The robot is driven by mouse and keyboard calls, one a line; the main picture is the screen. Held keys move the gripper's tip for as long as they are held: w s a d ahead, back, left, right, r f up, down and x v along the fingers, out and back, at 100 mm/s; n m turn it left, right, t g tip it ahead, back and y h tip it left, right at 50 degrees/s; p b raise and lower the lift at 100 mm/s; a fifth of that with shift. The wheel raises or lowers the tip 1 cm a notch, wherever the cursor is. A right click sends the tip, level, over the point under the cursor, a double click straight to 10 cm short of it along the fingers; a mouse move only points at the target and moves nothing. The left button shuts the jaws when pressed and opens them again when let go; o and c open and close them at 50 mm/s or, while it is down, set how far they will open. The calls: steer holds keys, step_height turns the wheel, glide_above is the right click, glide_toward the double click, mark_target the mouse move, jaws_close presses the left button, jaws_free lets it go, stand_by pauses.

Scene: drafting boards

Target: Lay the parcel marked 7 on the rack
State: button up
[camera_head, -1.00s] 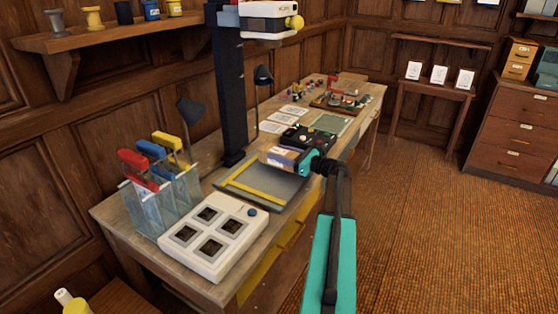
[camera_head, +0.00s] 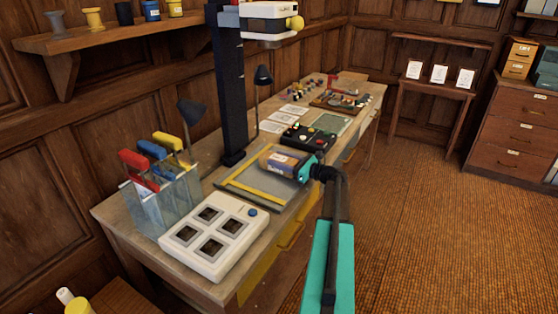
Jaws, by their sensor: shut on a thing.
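A small brown and purple-blue parcel with a pale patch (camera_head: 281,164) is held over the right part of a grey board with a yellow border (camera_head: 262,195) on the long desk. Its marking is too small to read, and I cannot tell whether it touches the board. My teal gripper (camera_head: 303,167) is shut on the parcel's right end; its fingertips are partly hidden. I cannot tell for sure which thing is the rack.
A dark column (camera_head: 232,110) rises behind the board. A white device with four dark windows (camera_head: 212,238) stands in front of it. A black box with buttons (camera_head: 304,138) and papers lie beyond the parcel. The floor at the right is clear.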

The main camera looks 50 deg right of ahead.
mark_target(297, 164)
steer(key=o, duration=1.4)
steer(key=shift+r, duration=0.1)
steer(key=shift+s, duration=0.1)
steer(key=b+v, duration=0.1)
steer(key=v, duration=1.1)
steer(key=shift+b, duration=0.4)
